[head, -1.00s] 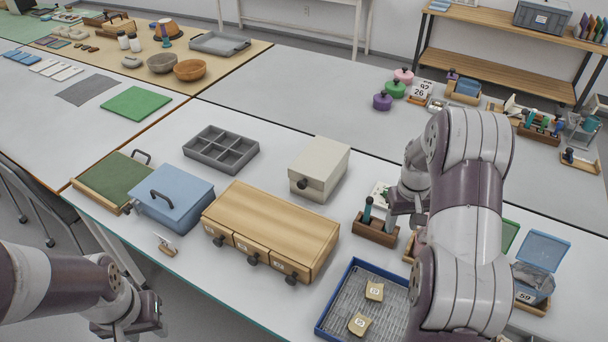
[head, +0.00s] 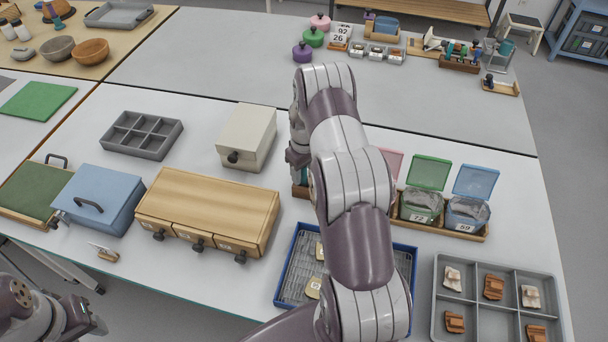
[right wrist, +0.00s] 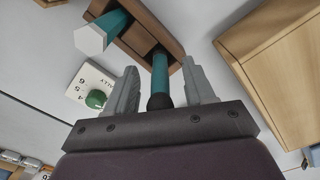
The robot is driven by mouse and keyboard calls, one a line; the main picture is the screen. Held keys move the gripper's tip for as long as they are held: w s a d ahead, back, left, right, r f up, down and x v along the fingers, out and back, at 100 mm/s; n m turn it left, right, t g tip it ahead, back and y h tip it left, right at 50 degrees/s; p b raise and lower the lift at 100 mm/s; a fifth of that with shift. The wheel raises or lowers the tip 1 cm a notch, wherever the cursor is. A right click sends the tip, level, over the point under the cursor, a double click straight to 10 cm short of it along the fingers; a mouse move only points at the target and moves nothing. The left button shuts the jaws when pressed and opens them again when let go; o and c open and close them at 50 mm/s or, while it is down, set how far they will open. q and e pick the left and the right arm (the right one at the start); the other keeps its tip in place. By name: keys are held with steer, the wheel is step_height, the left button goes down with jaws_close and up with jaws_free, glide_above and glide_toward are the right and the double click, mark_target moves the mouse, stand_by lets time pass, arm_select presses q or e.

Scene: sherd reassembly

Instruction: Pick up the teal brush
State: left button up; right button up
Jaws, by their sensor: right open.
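A wooden holder (right wrist: 150,28) carries two upright teal-handled tools. One teal handle (right wrist: 160,75) with a dark rounded end stands between the fingers of my right gripper (right wrist: 161,88), which is open around it. The other teal handle (right wrist: 112,22) has a pale six-sided end and stands beside the left finger. I cannot tell which of them is the brush; their lower ends are hidden in the holder. In the head view my right arm covers most of the holder (head: 299,191). My left gripper (head: 88,322) is low at the left, away from the holder; its jaws are unclear.
A wooden drawer box (head: 215,200) and a cream box (head: 247,135) stand left of the holder. A blue-rimmed tray (head: 283,270) lies in front. Lidded bins (head: 420,205) and a grey divided tray (head: 480,312) are at the right.

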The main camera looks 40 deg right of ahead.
steer(key=shift+w+f, duration=0.15)
steer(key=shift+f, duration=0.35)
jaws_close()
